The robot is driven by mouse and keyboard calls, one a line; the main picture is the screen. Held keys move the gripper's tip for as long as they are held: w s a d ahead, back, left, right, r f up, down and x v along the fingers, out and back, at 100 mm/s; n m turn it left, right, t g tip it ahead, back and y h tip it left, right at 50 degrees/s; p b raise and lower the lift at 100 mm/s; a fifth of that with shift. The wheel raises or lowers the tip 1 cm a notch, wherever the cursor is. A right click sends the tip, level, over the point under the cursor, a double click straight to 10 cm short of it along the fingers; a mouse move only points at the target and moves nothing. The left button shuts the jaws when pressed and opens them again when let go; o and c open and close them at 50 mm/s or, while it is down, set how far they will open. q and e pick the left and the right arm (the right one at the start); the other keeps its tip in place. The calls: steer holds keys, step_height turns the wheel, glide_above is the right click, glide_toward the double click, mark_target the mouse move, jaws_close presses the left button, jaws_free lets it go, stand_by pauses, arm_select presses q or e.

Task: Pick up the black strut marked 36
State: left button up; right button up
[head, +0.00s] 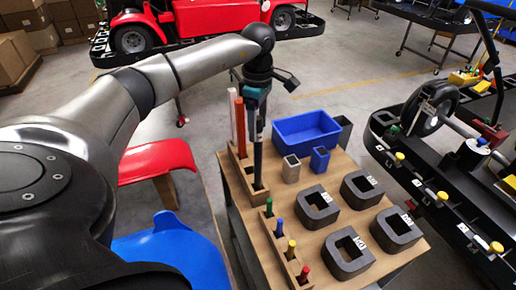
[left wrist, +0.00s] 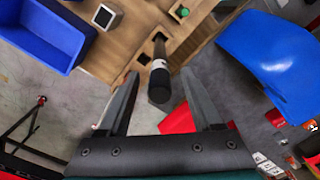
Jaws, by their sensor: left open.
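The black strut (head: 258,165) stands upright in a slot of the long wooden rack (head: 268,215) at the left edge of the table. My left gripper (head: 256,112) is above the rack, pointing down over the strut's upper part. In the left wrist view, the gripper (left wrist: 158,80) is open, with a gap on each side of the strut. My right gripper is not in view.
A red strut (head: 240,128) and a pale one (head: 233,115) stand close beside it. Several coloured short pegs fill the rack's near part. A blue bin (head: 306,132) and several dark square rings (head: 317,207) occupy the table. A kart (head: 440,190) stands at right.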

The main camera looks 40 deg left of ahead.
arm_select(q)
jaws_close()
stand_by(0.5)
steer(key=shift+r, duration=0.1)
stand_by(0.8)
